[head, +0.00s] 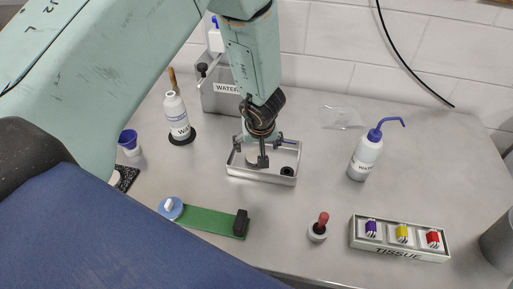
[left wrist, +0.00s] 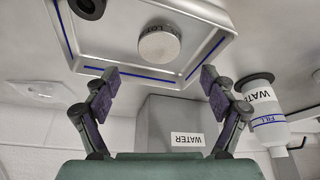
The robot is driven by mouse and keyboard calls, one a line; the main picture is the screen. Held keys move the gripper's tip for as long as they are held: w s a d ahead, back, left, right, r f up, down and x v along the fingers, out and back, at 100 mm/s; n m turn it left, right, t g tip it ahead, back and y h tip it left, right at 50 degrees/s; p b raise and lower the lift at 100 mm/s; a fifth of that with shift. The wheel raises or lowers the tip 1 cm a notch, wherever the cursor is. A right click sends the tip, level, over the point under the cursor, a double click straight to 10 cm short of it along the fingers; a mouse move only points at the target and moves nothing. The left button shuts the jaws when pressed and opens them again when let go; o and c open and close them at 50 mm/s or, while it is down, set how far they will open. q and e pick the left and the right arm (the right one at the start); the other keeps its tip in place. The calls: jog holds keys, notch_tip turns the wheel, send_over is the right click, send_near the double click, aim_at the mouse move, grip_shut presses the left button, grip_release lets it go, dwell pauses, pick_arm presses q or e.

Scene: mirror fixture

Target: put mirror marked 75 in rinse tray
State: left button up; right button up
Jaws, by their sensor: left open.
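A shallow metal tray (head: 262,176) stands on the bench; the left wrist view shows its blue-lined rim (left wrist: 145,76). A round, pale metallic disc (left wrist: 160,46) lies inside it, and part of it shows in the head view (head: 252,157). The disc carries small lettering on its edge that I cannot read as 75. A dark round piece (head: 287,171) sits at the tray's right end. My left gripper (head: 264,152) points down over the tray; in the left wrist view its fingers (left wrist: 160,90) are apart with nothing between them. My right gripper is not in view.
A grey WATER container (head: 222,99) stands behind the tray, a WATER bottle (head: 177,117) left, a wash bottle (head: 366,157) right. In front are a green strip (head: 207,221), a red-topped dropper (head: 318,229) and a TISSUE tray (head: 400,254). Bench between tray and wash bottle is clear.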

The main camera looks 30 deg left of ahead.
pick_arm(q)
jog(key=p+v, duration=0.1)
jog(key=v, duration=0.4)
jog(key=shift+s+d+r+p, duration=0.1)
jog(key=shift+s+r+p, duration=0.05)
jog(key=shift+r+p, duration=0.2)
jog(key=shift+f, duration=0.1)
